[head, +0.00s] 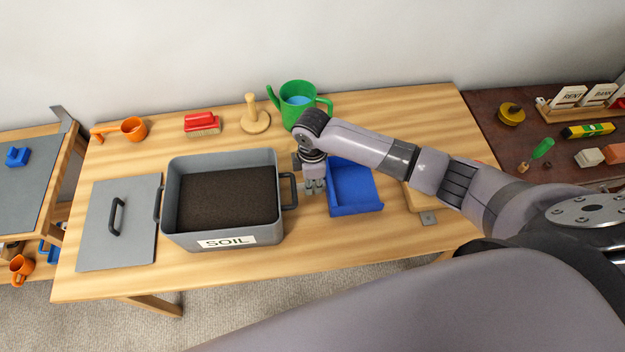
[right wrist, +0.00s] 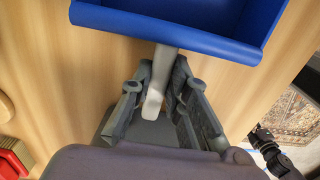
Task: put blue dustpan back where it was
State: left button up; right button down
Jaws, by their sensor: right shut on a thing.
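The blue dustpan (head: 355,188) is on or just above the wooden table, right of the soil box; I cannot tell whether it touches the tabletop. It also shows at the top of the right wrist view (right wrist: 185,22), with its grey handle running down between the fingers. My right gripper (head: 315,187) is shut on that handle, between the soil box and the pan; it also shows in the right wrist view (right wrist: 158,95). My left gripper is not in view.
The grey soil box (head: 225,236) stands left of the gripper, its handle close by. Its lid (head: 95,235) lies farther left. My right arm partly hides a wooden board (head: 414,202).

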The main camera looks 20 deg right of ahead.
jog(key=shift+f, duration=0.1)
jog(key=c, duration=1.5)
grip_release()
jog(key=shift+c, duration=0.2)
notch_tip(320, 180, up, 12)
jog(key=b, duration=0.1)
